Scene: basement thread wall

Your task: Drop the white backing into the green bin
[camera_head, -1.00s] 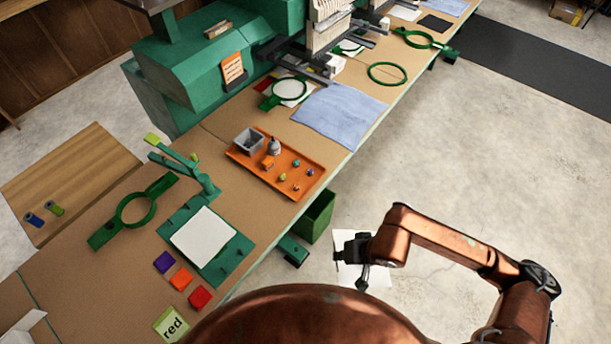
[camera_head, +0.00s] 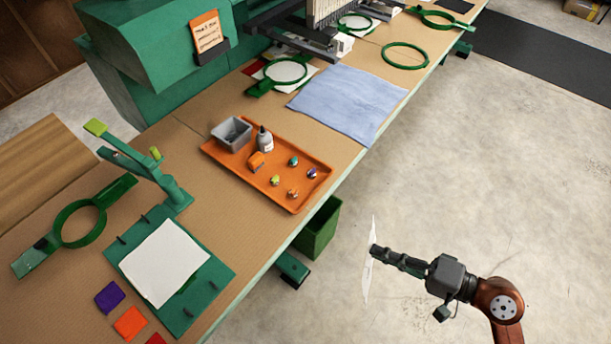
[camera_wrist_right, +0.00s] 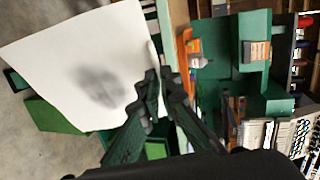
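My right gripper (camera_head: 378,253) is shut on a thin white backing sheet (camera_head: 369,275), which hangs nearly edge-on in the head view. In the right wrist view my gripper's fingers (camera_wrist_right: 156,92) pinch the sheet's edge, and the sheet (camera_wrist_right: 75,65) spreads flat to the left. The green bin (camera_head: 318,231) stands on the floor against the table's front side, left of the held sheet and apart from it. In the right wrist view the bin (camera_wrist_right: 52,117) is partly hidden behind the sheet. My left gripper is not in view.
Another white sheet (camera_head: 165,262) lies on a green hooping board (camera_head: 215,275). An orange tray (camera_head: 225,160) with small items sits near the table's edge. A green bracket (camera_head: 292,269) juts out beside the bin. The floor right of the bin is clear.

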